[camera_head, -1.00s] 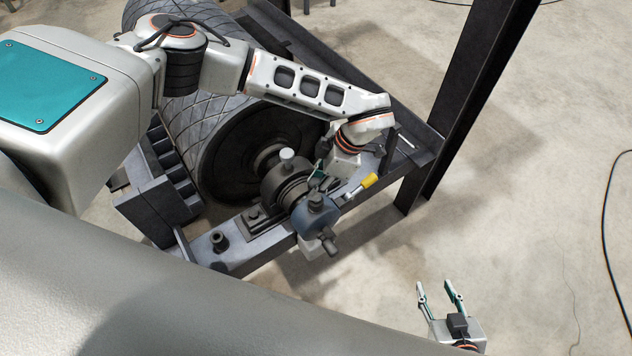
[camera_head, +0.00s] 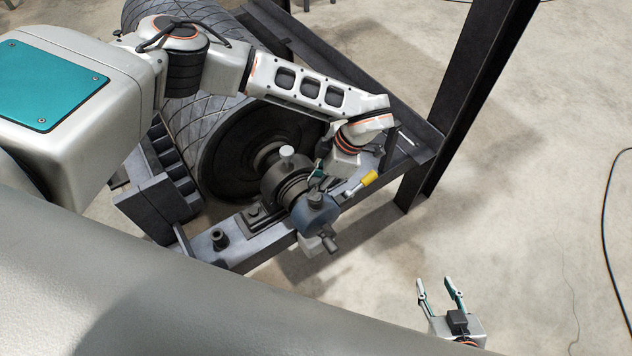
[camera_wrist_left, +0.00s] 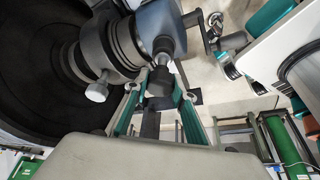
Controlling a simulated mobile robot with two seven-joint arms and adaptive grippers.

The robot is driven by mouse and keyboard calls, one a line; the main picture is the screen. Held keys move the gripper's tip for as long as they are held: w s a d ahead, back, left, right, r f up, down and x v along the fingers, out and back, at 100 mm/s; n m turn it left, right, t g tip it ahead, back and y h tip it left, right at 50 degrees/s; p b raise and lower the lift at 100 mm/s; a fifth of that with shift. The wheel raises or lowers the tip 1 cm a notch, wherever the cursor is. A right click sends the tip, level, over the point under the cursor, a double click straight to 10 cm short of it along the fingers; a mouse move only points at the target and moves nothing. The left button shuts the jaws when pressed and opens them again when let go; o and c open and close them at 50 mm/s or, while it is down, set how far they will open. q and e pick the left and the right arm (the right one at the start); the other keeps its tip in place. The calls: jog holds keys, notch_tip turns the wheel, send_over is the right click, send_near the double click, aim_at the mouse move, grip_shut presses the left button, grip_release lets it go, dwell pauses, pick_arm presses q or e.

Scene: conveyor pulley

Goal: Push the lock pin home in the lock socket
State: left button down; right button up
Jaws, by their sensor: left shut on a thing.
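The blue-grey lock housing (camera_head: 318,216) sits on the shaft end beside the dark bearing collars, with a crank-like handle at its lower right. It also shows in the left wrist view (camera_wrist_left: 160,22). The dark lock pin (camera_wrist_left: 160,88) has its narrower end at the housing; how deep it sits in the socket is hidden. My left gripper (camera_wrist_left: 158,84) is shut on the pin, one teal finger on each side. In the head view my left gripper (camera_head: 317,179) is beside the housing, partly hidden by its wrist. My right gripper (camera_head: 440,294) is open and empty over the floor.
A large ribbed pulley drum (camera_head: 235,140) lies behind on a dark steel frame (camera_head: 255,249). A yellow-handled tool (camera_head: 367,181) lies on the frame right of the housing. A steel post (camera_head: 470,90) stands at the right. The floor beyond it is clear except for a cable.

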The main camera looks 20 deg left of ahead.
pick_arm(q)
jog(key=c, duration=1.6)
grip_release()
jog(key=o, duration=0.4)
jog(key=o, duration=0.4)
jog(key=shift+o, duration=0.4)
jog(key=o, duration=0.7)
